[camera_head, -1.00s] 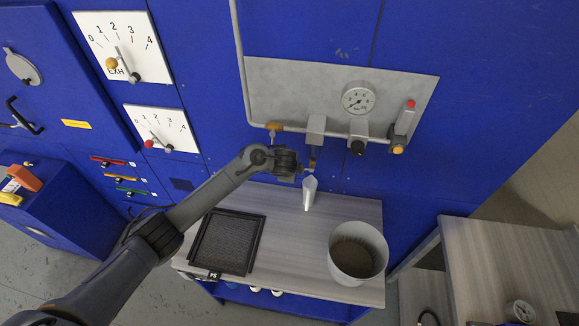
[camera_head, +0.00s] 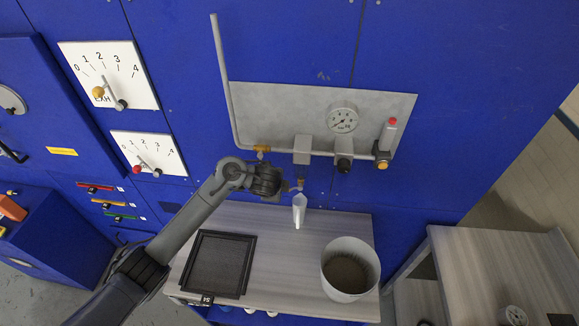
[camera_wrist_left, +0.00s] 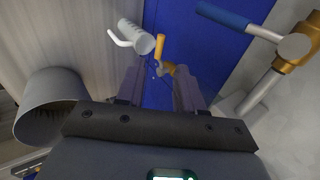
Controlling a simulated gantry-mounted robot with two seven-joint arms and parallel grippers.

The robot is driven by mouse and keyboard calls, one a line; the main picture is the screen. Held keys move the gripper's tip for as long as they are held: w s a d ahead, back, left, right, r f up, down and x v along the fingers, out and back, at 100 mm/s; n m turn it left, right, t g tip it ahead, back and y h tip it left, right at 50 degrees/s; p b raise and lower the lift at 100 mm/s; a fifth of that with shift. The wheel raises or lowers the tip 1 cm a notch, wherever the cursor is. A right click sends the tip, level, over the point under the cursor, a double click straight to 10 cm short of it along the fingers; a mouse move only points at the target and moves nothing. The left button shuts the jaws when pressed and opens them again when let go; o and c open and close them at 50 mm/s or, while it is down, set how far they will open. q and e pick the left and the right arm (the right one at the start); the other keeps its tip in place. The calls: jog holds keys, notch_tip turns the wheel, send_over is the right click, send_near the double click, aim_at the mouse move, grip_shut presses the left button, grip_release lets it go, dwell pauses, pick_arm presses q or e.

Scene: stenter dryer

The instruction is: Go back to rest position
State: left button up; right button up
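My left arm comes in from the lower left in the head view. Its gripper (camera_head: 285,188) is beside a small brass outlet (camera_head: 300,183) under the grey filter block on the wall panel (camera_head: 270,105). In the left wrist view my left gripper's fingers (camera_wrist_left: 158,92) stand apart with no object clearly held between them. Brass parts show beyond the fingertips. A pale, narrow vessel (camera_head: 299,212) is just below the outlet in the head view; I cannot tell whether it touches the bench. My right gripper is not in view.
The bench (camera_head: 268,265) holds a black framed tray (camera_head: 248,265) and a grey bucket (camera_head: 330,282) with dark contents. A pressure gauge (camera_head: 343,119) and a red-tipped lever (camera_head: 390,130) are on the panel. Another bench (camera_head: 490,260) is at right.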

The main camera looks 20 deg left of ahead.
pick_arm(q)
jog(key=s+d+f+g+p, duration=0.1)
jog(key=s+d+f+g, duration=0.2)
jog(key=s+f, duration=0.85)
jog(key=s+d+f+n+h+p, duration=0.1)
jog(key=s+d+f, duration=0.15)
jog(key=s, duration=0.25)
jog(key=s+d+f+g+h, duration=0.1)
jog(key=s+d+f, duration=0.15)
jog(key=s, duration=0.35)
jog(key=s+d+f+n+h+p, duration=0.1)
jog(key=s+d+f, duration=0.15)
jog(key=s, duration=0.25)
jog(key=s+d+r+n+p, duration=0.1)
jog(key=s+r+n, duration=0.45)
jog(key=s, duration=0.35)
jog(key=a+r+n+t+y, duration=0.1)
jog(key=a+r+n, duration=0.4)
jog(key=r, duration=0.7)
jog(key=shift+s+a+p, duration=0.25)
jog(key=shift+a+p, duration=0.05)
